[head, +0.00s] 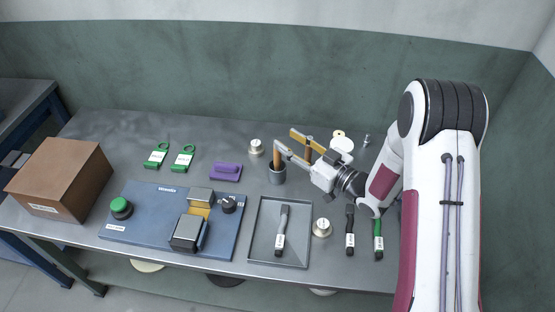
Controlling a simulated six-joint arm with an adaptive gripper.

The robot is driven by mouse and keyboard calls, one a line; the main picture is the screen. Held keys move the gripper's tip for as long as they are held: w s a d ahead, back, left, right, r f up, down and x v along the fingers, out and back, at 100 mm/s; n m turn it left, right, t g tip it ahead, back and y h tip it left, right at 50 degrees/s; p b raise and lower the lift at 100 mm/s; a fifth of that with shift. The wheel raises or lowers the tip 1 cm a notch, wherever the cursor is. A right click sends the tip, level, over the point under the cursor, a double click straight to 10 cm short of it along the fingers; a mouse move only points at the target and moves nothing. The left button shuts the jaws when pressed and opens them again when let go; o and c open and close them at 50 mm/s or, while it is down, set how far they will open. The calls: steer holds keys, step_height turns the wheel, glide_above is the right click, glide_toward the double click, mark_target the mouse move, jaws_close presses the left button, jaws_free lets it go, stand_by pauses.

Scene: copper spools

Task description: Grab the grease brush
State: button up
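Several brush-like tools with white labels too small to read lie on the bench. A black one (350,230) and a green one with a dark end (378,238) lie to the right of the tray. I cannot tell which is the grease brush. A brown handle (276,158) stands upright in a grey cup (277,176). My gripper (291,154) is beside and above the cup, its fingers pointing left near the handle. Whether they touch it is unclear.
A yellow bar (298,137) and white spool (341,146) are behind my gripper. Metal spools (255,147) (322,228) stand nearby. A blue fixture board (150,232), purple block (226,171), green tags (182,158) and cardboard box (60,178) are left.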

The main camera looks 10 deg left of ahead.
mark_target(277, 155)
steer(key=shift+r, duration=0.25)
steer(key=shift+f, duration=0.1)
steer(key=shift+f, duration=2.85)
steer(key=shift+f+x, duration=0.25)
steer(key=shift+x, duration=1)
steer(key=shift+f+x, duration=0.25)
steer(key=shift+x, duration=1)
